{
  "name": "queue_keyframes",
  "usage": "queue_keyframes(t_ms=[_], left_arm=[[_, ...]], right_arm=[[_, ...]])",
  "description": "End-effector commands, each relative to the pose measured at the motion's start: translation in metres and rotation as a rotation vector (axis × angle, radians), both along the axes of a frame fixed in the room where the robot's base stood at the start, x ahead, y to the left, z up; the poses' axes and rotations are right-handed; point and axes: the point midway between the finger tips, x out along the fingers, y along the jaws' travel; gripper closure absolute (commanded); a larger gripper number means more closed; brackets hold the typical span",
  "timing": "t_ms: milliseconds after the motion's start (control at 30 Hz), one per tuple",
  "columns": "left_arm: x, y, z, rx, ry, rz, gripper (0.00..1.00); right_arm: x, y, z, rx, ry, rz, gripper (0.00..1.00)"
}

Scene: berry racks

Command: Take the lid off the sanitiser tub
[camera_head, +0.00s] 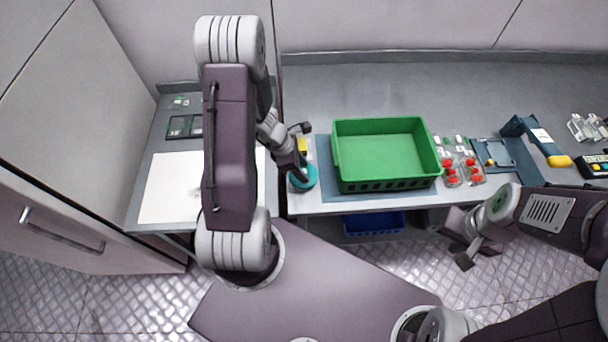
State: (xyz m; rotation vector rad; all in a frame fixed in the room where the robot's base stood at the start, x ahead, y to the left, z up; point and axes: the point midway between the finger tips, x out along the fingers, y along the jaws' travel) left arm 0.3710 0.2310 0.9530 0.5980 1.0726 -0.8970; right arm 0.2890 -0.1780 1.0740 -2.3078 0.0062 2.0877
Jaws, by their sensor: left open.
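A round teal tub (304,179), which looks like the sanitiser tub, stands at the front left corner of the right-hand bench. Its lid cannot be told apart from its body at this size. My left gripper (298,157) is open, over or just behind the tub, and hides part of it. Whether it touches the tub cannot be told. My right gripper (465,246) hangs in front of the bench edge, away from the tub; its fingers are too unclear to tell open or shut.
A green crate (385,184) stands on a blue mat right of the tub. Clear punnets with red berries (451,172) and a blue scale-like device (525,130) are further right. A small yellow item (302,146) is behind the tub. A white sheet (170,187) covers the left bench.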

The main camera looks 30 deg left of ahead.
Motion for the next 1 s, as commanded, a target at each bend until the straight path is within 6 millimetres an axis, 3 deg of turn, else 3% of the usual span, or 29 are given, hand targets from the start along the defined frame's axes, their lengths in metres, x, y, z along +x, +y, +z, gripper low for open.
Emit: queue_keyframes(t_ms=[133, 267, 300, 667, 933, 1000], left_arm=[[0.000, 0.000, 0.001, 0.000, 0.000, 0.000, 0.59], [0.000, 0.000, 0.001, -0.001, -0.001, 0.000, 0.96], [0.000, 0.000, 0.001, -0.001, -0.001, 0.000, 1.00], [0.000, 0.000, 0.005, -0.001, -0.001, 0.000, 1.00], [0.001, 0.001, 0.050, 0.001, -0.004, 0.000, 1.00], [-0.005, -0.016, 0.051, 0.000, -0.002, -0.006, 1.00]], right_arm=[[0.000, 0.000, 0.001, 0.000, 0.000, 0.000, 0.64], [0.000, 0.000, 0.001, 0.000, 0.000, 0.000, 0.64], [0.000, 0.000, 0.001, 0.000, 0.000, 0.000, 0.64], [0.000, 0.000, 0.003, 0.000, 0.000, 0.000, 0.64], [0.000, 0.000, 0.022, 0.000, 0.000, 0.000, 0.64], [0.000, 0.000, 0.013, 0.000, -0.001, 0.000, 0.64]])
